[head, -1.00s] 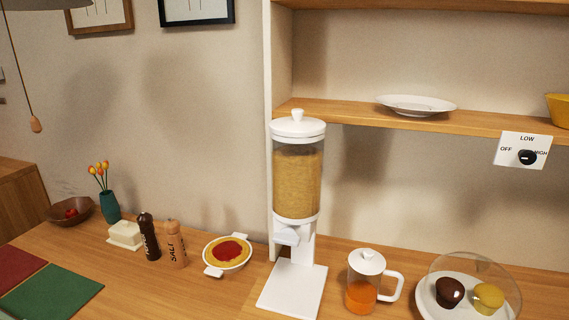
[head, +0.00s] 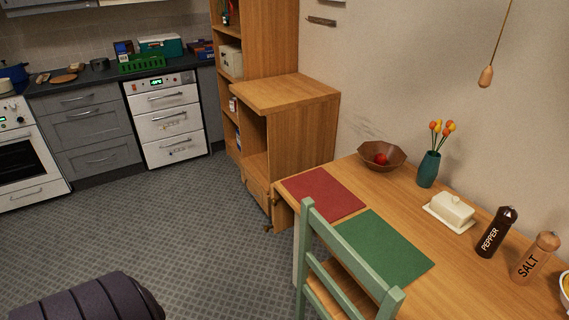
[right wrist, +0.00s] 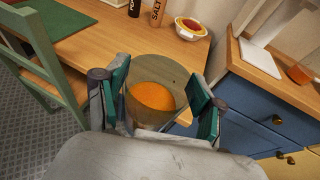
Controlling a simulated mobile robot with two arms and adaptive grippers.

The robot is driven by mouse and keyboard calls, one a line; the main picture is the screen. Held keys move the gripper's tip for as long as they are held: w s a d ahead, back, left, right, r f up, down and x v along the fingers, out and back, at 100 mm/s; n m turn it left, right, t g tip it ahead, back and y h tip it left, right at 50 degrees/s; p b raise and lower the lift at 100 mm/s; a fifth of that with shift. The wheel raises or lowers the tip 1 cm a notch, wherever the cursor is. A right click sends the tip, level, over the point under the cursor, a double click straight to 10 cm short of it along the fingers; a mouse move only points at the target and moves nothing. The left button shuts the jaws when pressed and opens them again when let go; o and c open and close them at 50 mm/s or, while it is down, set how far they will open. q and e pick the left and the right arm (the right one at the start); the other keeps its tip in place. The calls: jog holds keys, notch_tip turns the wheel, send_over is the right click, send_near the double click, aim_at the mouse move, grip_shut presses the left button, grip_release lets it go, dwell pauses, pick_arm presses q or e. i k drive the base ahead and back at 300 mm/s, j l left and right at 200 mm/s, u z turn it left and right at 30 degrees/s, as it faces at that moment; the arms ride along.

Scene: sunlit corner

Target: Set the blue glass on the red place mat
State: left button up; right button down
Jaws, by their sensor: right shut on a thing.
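The red place mat (head: 324,194) lies flat and bare at the far left end of the wooden table (head: 444,260), beside the green mat (head: 384,245). In the right wrist view my right gripper (right wrist: 160,88) is shut on a see-through glass (right wrist: 172,70) with orange contents (right wrist: 150,98). The glass is held between the two teal finger pads. Its tint looks greyish, and I cannot tell that it is blue. It is near the table's front edge in that view. My left gripper is in neither view.
A green chair (head: 316,262) stands at the table's front, its back partly before the green mat. Behind the mats are a bowl (head: 366,157), a tulip vase (head: 428,170) and a butter dish (head: 450,211). Pepper (head: 494,234) and salt (head: 535,258) mills stand to the right.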

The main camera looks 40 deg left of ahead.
aim_at(321, 193)
jog(key=i+j+u, duration=0.1)
jog(key=j, duration=0.3)
jog(key=j+u, duration=0.1)
jog(key=j, duration=0.3)
jog(key=i+j, duration=0.2)
jog(key=j, duration=0.2)
jog(key=i+j+u, duration=0.15)
jog(key=j, duration=0.25)
jog(key=j+u, duration=0.1)
jog(key=j, duration=0.3)
jog(key=i+j+u, duration=0.1)
jog(key=j, duration=0.25)
jog(key=i+j, duration=0.3)
jog(key=i, duration=0.2)
jog(key=i+l, duration=0.1)
jog(key=l, duration=0.3)
jog(key=i, duration=0.05)
